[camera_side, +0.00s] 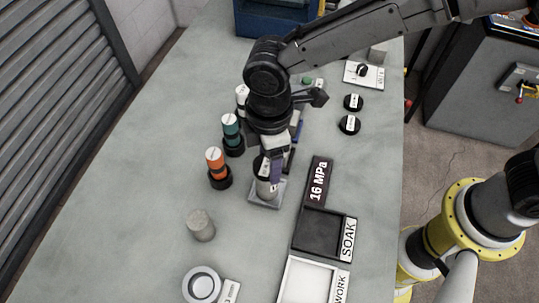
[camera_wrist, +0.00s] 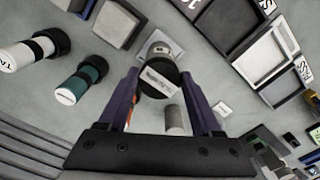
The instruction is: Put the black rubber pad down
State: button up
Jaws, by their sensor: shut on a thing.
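The black rubber pad (camera_wrist: 158,72) is a dark round disc with a white label, between my gripper's two fingers in the wrist view. My gripper (camera_wrist: 160,88) is shut on it. In the side view my gripper (camera_side: 268,162) is low over the bench, above a grey metal cylinder (camera_side: 267,188) on a square plate (camera_side: 266,203). I cannot tell whether the pad touches the cylinder's top.
Orange (camera_side: 215,165) and teal (camera_side: 231,127) capped bottles stand left of my gripper. A loose metal cylinder (camera_side: 201,226) stands in front. Dark SOAK (camera_side: 320,232) and white WORK (camera_side: 306,280) trays lie to the right. Two labelled black discs (camera_side: 349,125) lie behind. The bench's left front is clear.

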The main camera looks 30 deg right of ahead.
jog(key=o, duration=1.3)
jog(key=shift+o, duration=0.2)
jog(key=shift+r, duration=0.1)
notch_tip(320, 180, up, 12)
